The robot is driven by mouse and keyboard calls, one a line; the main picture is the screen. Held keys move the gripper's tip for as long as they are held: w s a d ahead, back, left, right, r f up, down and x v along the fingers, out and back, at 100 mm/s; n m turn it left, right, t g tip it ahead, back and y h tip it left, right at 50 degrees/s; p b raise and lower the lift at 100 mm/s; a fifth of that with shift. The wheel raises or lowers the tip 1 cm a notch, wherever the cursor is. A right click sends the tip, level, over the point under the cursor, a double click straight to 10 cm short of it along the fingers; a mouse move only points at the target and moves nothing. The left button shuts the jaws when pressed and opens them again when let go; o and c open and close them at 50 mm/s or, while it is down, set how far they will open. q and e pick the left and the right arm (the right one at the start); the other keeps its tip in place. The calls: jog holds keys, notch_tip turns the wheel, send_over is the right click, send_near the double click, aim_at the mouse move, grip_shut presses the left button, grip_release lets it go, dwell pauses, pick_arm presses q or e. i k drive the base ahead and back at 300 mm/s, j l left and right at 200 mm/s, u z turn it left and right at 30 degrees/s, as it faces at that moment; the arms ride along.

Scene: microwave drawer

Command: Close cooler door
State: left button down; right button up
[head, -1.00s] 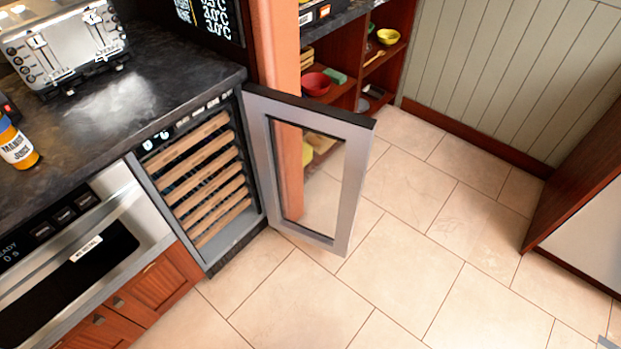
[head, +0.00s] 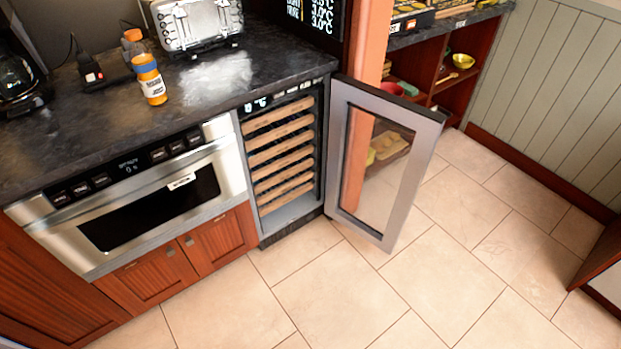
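The cooler (head: 284,160) is built in under the dark counter, with several wooden racks showing inside. Its glass door (head: 411,180) with a grey metal frame stands wide open, hinged on the cooler's right side and swung out over the floor to the right. Neither of my grippers shows in the head view, and nothing touches the door.
A microwave drawer (head: 150,190) is left of the cooler, above wooden cabinets (head: 218,242). A toaster (head: 198,24) and an orange bottle (head: 150,80) stand on the counter (head: 105,125). Open shelves (head: 462,85) are behind the door. The tiled floor (head: 330,290) in front is clear.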

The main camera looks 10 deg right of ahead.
aim_at(428, 124)
jog(key=i+l+u, duration=0.1)
jog(key=u, duration=0.4)
jog(key=l+u, duration=0.25)
jog(key=u, duration=0.2)
jog(key=l+u, duration=0.2)
jog(key=u, duration=0.3)
jog(key=l+u, duration=0.25)
jog(key=u, duration=0.2)
jog(key=k+l, duration=0.1)
jog(key=l, duration=0.4)
jog(key=k+l, duration=0.1)
jog(key=l, duration=0.45)
jog(key=k+l, duration=0.15)
jog(key=l, duration=0.35)
jog(key=k+l, duration=0.1)
jog(key=l, duration=0.4)
jog(key=k+l, duration=0.1)
jog(key=l, duration=0.4)
jog(key=k+l, duration=0.1)
jog(key=l, duration=0.45)
jog(key=k+l, duration=0.1)
jog(key=l, duration=0.4)
jog(key=k+l, duration=0.1)
jog(key=l, duration=0.4)
